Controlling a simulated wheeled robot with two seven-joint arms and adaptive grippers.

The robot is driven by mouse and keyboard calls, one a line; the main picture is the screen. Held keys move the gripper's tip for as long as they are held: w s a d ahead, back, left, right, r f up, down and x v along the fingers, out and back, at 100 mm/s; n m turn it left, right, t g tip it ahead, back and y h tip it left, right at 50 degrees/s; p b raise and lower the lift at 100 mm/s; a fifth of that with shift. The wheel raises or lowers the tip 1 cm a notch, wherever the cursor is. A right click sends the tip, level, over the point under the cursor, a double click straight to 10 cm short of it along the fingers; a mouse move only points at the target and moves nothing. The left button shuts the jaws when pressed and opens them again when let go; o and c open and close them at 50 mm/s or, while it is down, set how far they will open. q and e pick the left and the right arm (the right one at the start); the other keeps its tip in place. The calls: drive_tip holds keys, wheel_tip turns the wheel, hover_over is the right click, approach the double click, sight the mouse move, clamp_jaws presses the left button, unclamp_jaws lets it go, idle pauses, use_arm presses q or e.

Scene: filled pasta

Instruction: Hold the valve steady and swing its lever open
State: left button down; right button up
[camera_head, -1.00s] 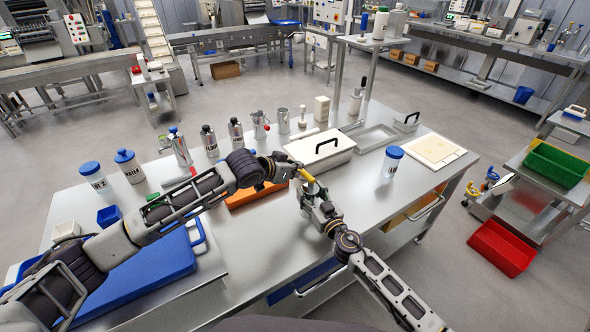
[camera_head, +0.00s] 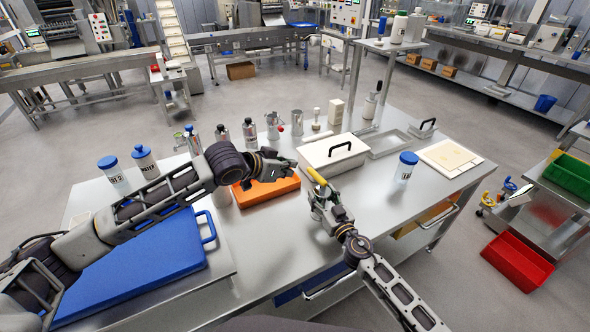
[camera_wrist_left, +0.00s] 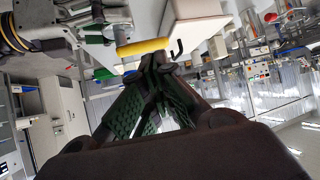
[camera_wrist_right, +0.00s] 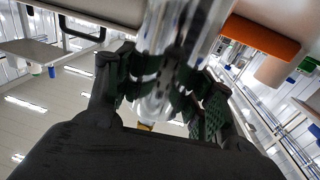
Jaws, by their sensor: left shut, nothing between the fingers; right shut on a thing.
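The valve (camera_wrist_right: 182,45) is a shiny metal body, and my right gripper (camera_head: 320,198) is shut on it, holding it above the table's front part. In the right wrist view it sits between the fingers and blurs close to the camera. Its yellow lever (camera_head: 317,176) points up and left in the head view, towards the white lidded box. It shows as a yellow bar in the left wrist view (camera_wrist_left: 143,47). My left gripper (camera_head: 291,164) is shut and empty, just left of the lever's free end. A small gap seems to separate them.
The white box (camera_head: 331,154) with a black handle stands behind the valve. An orange block (camera_head: 268,192) lies under my left gripper. A blue board (camera_head: 150,262) lies at left, and a blue-lidded jar (camera_head: 405,169) stands at right. Bottles line the back. The table's front middle is bare.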

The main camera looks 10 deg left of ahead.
use_arm(q)
drive_tip(key=shift+w+a+v, duration=0.1)
drive_tip(key=shift+a+v, duration=0.05)
drive_tip(key=shift+v, duration=0.75)
drive_tip(key=shift+w+a+v, duration=0.1)
drive_tip(key=shift+v, duration=0.8)
drive_tip(key=shift+w+a+v, duration=0.1)
drive_tip(key=shift+a+v, duration=0.05)
drive_tip(key=shift+v, duration=0.75)
use_arm(e)
drive_tip(key=o, duration=1.2)
drive_tip(key=shift+o, duration=0.2)
drive_tip(key=shift+s, duration=0.1)
drive_tip(key=shift+v, duration=5.9)
drive_tip(key=shift+d, duration=0.1)
